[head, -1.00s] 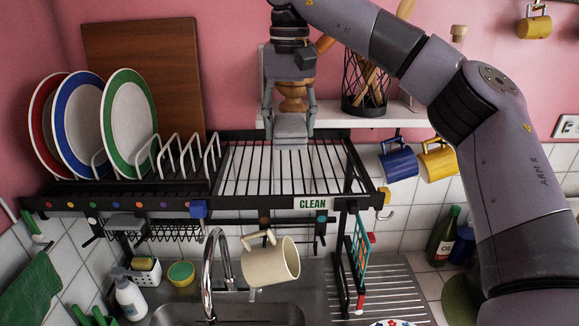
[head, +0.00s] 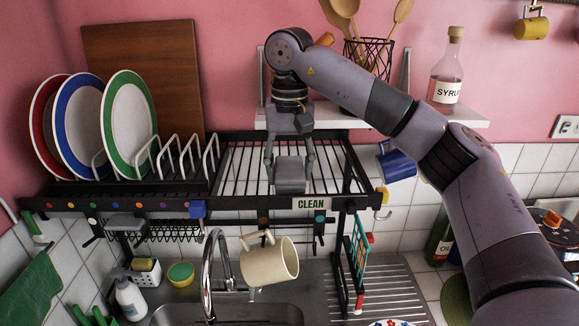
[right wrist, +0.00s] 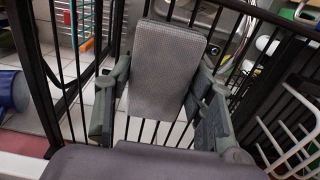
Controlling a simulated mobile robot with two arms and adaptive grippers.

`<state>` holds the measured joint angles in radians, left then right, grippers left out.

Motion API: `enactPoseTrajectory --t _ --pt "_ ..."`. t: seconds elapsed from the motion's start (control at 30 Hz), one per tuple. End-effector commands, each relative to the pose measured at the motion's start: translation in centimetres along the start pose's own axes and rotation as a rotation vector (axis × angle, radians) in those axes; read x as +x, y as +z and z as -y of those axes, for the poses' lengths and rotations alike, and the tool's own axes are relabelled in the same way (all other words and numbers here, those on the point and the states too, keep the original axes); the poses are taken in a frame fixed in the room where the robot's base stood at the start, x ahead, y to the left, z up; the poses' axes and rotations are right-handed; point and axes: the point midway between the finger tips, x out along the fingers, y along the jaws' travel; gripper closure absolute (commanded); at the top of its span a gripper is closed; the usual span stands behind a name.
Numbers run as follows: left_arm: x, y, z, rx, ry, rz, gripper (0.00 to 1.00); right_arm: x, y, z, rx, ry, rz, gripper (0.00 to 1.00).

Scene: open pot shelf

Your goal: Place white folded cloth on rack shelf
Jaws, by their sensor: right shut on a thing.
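My right gripper (head: 290,165) points down over the right half of the black rack shelf (head: 239,165), behind the CLEAN label. It is shut on the folded cloth (head: 290,180), a small rectangular pad that looks grey here. In the right wrist view the cloth (right wrist: 167,70) shows a ribbed face between the two fingers of the gripper (right wrist: 160,110), with the rack's dark bars behind it. I cannot tell whether the cloth touches the bars. My left gripper is not in view.
Plates (head: 128,112) and white plate dividers (head: 180,160) fill the rack's left half. A wall shelf (head: 330,115) with a utensil holder and syrup bottle (head: 447,75) is behind. A blue mug (head: 397,162) hangs at right. A cream mug (head: 270,262) hangs below, above the sink.

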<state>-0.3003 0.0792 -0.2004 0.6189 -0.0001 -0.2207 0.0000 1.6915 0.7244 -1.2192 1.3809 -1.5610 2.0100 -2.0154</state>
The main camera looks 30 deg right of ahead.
Motion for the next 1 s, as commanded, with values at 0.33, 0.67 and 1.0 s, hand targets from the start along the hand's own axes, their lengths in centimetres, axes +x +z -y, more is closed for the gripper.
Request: enactPoseTrajectory --t 0.33,0.67,1.0 --pt "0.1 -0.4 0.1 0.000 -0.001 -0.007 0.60 0.1 0.0 0.0 -0.001 0.000 0.000 0.36" --pt "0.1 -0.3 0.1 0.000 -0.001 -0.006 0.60 0.1 0.0 0.0 -0.001 0.000 0.000 0.31" --pt "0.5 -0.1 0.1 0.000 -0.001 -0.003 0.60 -2.5 0.0 0.1 0.001 -0.001 -0.005 0.31"
